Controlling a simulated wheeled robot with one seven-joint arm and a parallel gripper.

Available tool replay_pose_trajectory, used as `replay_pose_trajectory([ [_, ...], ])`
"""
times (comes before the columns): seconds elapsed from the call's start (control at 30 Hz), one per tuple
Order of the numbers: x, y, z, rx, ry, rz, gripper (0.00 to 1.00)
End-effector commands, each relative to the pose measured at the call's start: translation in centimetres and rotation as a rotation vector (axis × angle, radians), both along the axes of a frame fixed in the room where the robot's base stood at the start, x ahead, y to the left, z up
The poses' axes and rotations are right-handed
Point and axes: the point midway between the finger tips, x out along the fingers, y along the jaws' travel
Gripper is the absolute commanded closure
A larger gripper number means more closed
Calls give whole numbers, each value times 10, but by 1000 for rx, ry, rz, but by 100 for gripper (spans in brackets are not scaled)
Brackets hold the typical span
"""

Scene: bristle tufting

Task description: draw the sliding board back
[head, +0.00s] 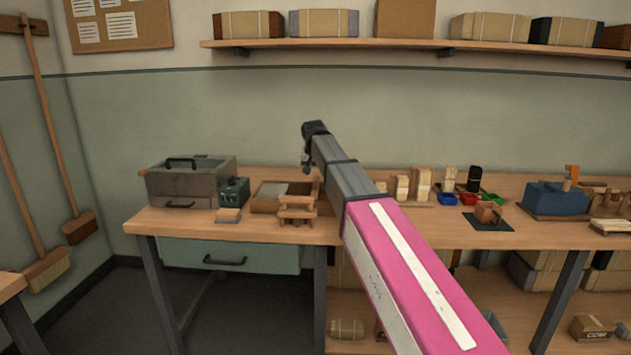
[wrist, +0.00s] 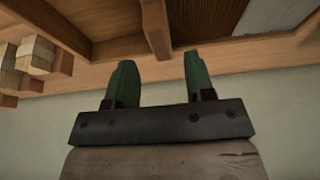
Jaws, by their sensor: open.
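A shallow wooden tray (head: 263,207) stands on the bench, left of my arm in the head view. A pale grey flat piece (head: 299,188) lies in it. In the wrist view the tray's wooden edge (wrist: 225,57) crosses the top, with the grey piece (wrist: 275,14) at top right. An upright wooden bar (wrist: 156,28) shows just beyond the gap between my fingers. I cannot tell for sure which part is the sliding board. My gripper (wrist: 156,66) is open with two green fingers, and nothing shows between them.
A grey toolbox (head: 190,184) and a green box (head: 233,192) stand left. Wooden blocks (head: 421,184) and coloured bins (head: 468,198) lie right of my arm. The bench front is partly clear.

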Motion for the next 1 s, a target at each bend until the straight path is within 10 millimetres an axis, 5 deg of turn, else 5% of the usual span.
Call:
replay_pose_trajectory([
  [0.3, 17, -1, -41, 0, 1, 0, 51],
  [0.73, 20, -1, -48, 0, 0, 0, 51],
  [0.9, 20, -1, -48, 0, 0, 0, 100],
  [1.0, 20, -1, -48, 0, 0, 0, 100],
])
